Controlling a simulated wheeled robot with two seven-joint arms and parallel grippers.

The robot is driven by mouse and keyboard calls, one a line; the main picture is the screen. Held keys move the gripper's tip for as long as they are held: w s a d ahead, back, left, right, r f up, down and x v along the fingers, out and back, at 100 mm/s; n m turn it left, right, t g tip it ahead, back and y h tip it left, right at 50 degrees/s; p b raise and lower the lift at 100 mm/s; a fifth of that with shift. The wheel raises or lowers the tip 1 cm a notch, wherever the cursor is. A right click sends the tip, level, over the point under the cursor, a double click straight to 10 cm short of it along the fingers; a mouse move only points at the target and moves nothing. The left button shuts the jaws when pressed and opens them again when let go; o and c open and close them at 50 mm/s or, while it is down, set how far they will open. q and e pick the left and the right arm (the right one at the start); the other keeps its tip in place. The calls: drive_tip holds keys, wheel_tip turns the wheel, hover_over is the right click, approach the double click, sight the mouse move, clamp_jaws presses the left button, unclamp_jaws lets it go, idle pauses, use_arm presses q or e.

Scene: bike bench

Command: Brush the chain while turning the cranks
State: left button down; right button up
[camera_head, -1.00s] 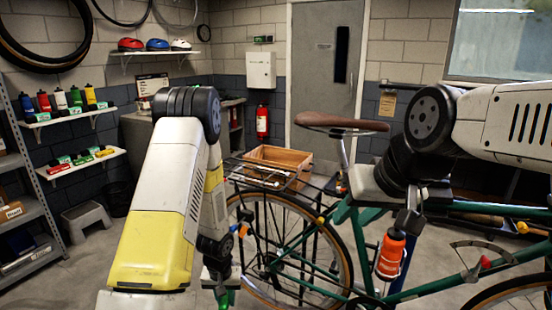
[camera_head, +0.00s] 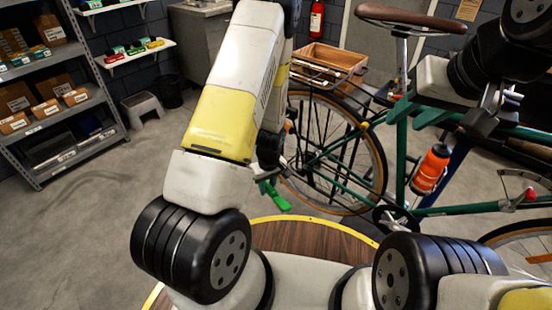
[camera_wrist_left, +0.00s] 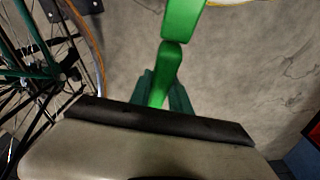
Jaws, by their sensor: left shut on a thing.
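My left gripper (camera_head: 265,174) is shut on a green brush (camera_head: 275,197), held left of the rear wheel and apart from the bike. In the left wrist view the green brush (camera_wrist_left: 172,60) extends away from the gripper body; its bristles cannot be made out. The green bicycle (camera_head: 465,209) is upright. Its crank area (camera_head: 393,218) shows low on the frame, partly hidden by my arm; the chain is too small to tell. My right gripper (camera_head: 437,84) is by the frame below the saddle.
The rear wheel (camera_head: 340,150) and rack stand close to my left gripper. A wooden crate (camera_head: 331,57) sits on the rack. An orange bottle (camera_head: 431,168) is on the frame. A grey shelf (camera_head: 60,100) and step stool (camera_head: 143,106) stand left. The floor between is free.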

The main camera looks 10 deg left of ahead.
use_arm(q)
drive_tip(key=w+d+f+n+g, duration=0.3)
drive_tip(key=d+n, duration=0.9)
drive_tip(key=n, duration=1)
drive_tip(key=w+d+f+t, duration=0.1)
drive_tip(key=w+d+f, duration=0.3)
drive_tip(key=w, duration=0.6)
drive_tip(key=shift+d+f, duration=0.15)
drive_tip(key=shift+f, duration=0.55)
use_arm(e)
drive_tip(key=o, duration=0.4)
drive_tip(key=shift+w, duration=0.1)
